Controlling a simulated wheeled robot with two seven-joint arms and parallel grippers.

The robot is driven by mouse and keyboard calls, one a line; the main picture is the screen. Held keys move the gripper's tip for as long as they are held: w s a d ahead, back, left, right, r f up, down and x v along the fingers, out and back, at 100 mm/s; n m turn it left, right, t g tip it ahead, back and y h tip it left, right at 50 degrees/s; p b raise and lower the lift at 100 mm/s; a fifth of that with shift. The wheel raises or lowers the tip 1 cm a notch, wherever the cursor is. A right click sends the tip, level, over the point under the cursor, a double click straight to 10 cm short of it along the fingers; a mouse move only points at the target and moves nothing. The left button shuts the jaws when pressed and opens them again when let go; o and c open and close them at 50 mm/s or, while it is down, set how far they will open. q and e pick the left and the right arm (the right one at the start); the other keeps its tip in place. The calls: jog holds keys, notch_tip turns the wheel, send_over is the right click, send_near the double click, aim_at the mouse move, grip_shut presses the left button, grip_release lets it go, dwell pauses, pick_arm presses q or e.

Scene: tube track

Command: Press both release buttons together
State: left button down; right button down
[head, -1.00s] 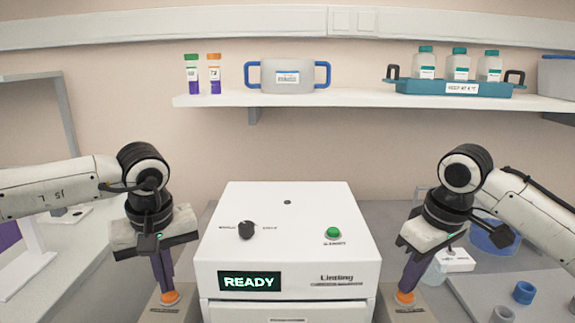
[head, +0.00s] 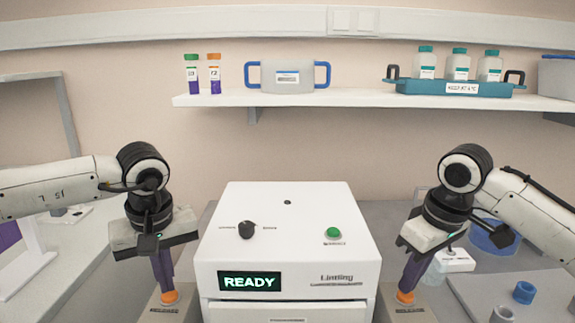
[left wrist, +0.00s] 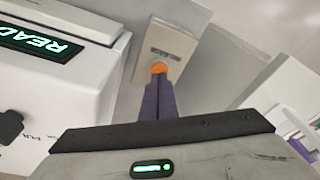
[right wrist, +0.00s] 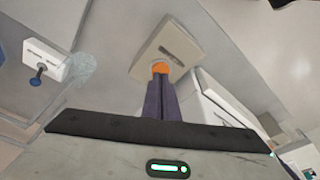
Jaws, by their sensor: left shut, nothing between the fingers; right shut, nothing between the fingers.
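Two orange release buttons sit on beige pedestals on either side of the white machine (head: 288,255). My left gripper (head: 168,290) is shut and points down, its purple fingertips at the left button (head: 170,297). That button also shows in the left wrist view (left wrist: 159,68), just beyond the fingertips. My right gripper (head: 405,291) is shut, its fingertips at the right button (head: 404,298). That button also shows in the right wrist view (right wrist: 160,67). The fingertips partly cover both buttons; I cannot tell how far either is pressed. The machine's display (head: 249,281) reads READY.
The machine carries a black knob (head: 247,230) and a green button (head: 333,233) on top. A shelf (head: 350,98) behind holds two tubes, a grey container with blue handles and a teal bottle rack. Blue and grey rings lie at the right.

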pick_arm(q)
jog(key=shift+f, duration=0.35)
dwell(0.7)
jog(key=shift+r, duration=0.1)
dwell(0.5)
pick_arm(e)
jog(key=shift+f, duration=0.35)
jog(key=shift+r, duration=0.1)
dwell(0.7)
